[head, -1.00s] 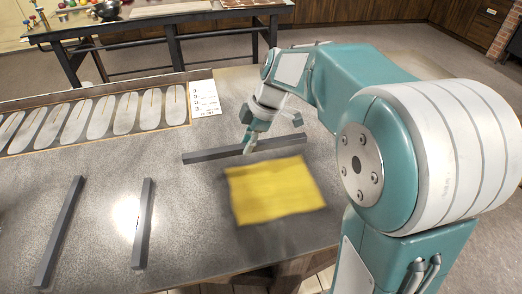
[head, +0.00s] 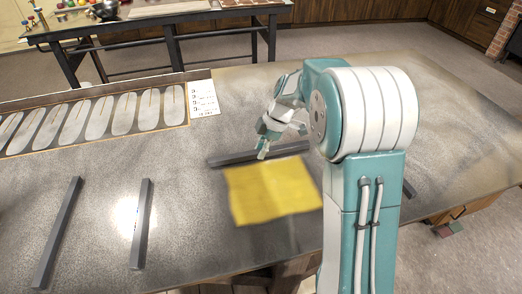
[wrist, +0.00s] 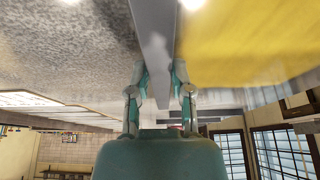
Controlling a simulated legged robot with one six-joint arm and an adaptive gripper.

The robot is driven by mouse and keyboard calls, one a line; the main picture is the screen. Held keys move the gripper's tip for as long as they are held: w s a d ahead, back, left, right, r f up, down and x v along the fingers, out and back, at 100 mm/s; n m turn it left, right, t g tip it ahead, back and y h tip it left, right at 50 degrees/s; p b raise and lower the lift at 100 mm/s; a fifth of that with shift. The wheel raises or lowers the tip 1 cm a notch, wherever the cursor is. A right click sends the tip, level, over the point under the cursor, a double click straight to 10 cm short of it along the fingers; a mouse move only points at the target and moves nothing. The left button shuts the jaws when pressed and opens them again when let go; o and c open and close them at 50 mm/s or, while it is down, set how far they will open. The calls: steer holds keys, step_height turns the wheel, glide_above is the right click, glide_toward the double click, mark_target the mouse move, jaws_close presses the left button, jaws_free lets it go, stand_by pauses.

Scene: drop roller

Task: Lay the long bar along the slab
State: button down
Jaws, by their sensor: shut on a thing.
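My gripper (head: 262,153) points down and is shut on a long grey bar (head: 233,158), gripped near its middle. The bar lies across the picture just behind the far edge of the yellow slab (head: 272,192). In the wrist view the bar (wrist: 154,45) runs between both fingers (wrist: 160,85), and the yellow slab (wrist: 255,40) is close beside it on the right. I cannot tell whether the bar touches the slab or the table. The slab lies flat near the table's front edge.
Two more grey bars lie on the grey table at the left, one far left (head: 57,232) and one nearer (head: 141,224). Part of another dark bar (head: 408,189) shows right of my arm. A board with pale ovals (head: 85,118) and a white card (head: 203,98) lie behind.

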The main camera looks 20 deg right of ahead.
steer(key=shift+f, duration=0.2)
steer(key=c, duration=0.5)
jaws_free()
steer(key=shift+f, duration=0.15)
steer(key=v, duration=1.1)
steer(key=s+a+r+m+t+h, duration=0.1)
steer(key=s+a+r+m+h, duration=0.1)
steer(key=s+r+m, duration=0.4)
steer(key=s+m+t+h, duration=0.1)
steer(key=s+m, duration=0.3)
steer(key=s, duration=0.3)
steer(key=s+a+f+m+t, duration=0.1)
steer(key=s+m+t, duration=0.1)
steer(key=s+m, duration=0.2)
steer(key=s+a+f+m+t+h, duration=0.1)
steer(key=s+m, duration=0.3)
steer(key=s, duration=0.6)
steer(key=shift+s+a+f+t+h, duration=0.1)
steer(key=shift+a+t+h, duration=0.1)
steer(key=shift+t+h, duration=0.1)
